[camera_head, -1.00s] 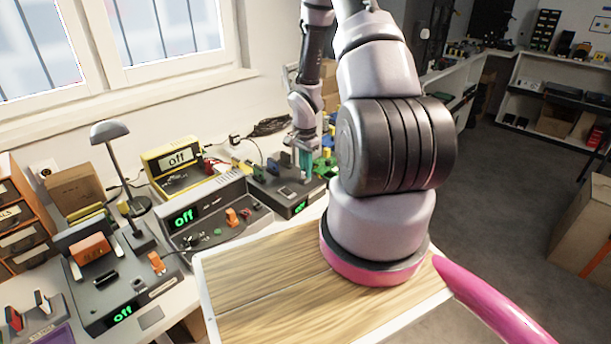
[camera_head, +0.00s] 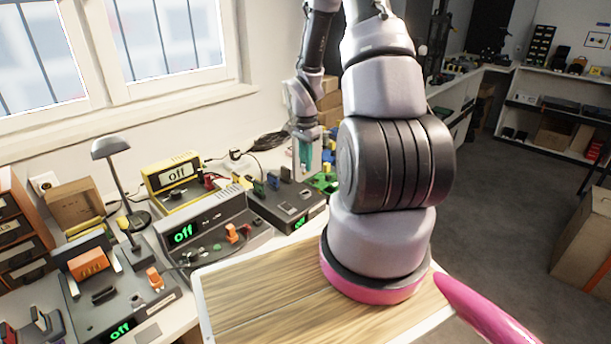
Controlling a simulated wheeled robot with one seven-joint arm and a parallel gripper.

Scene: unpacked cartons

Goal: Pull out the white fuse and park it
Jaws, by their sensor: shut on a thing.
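My gripper (camera_head: 305,150) has teal fingers and hangs pointing down near the back right of the bench. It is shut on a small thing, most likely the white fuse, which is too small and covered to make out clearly. Beneath and left of it is a dark grey fuse box (camera_head: 262,206) with a green "off" display. Green, blue and dark upright pieces stand along the box's back. The gripper appears clear above the box.
A grey box (camera_head: 213,236) reading "off", a yellow meter (camera_head: 180,177) and another dark box (camera_head: 104,297) stand to the left. A desk lamp (camera_head: 114,150) rises behind. Green pieces (camera_head: 322,182) lie right of the fuse box. A wooden board (camera_head: 265,300) is bare in front.

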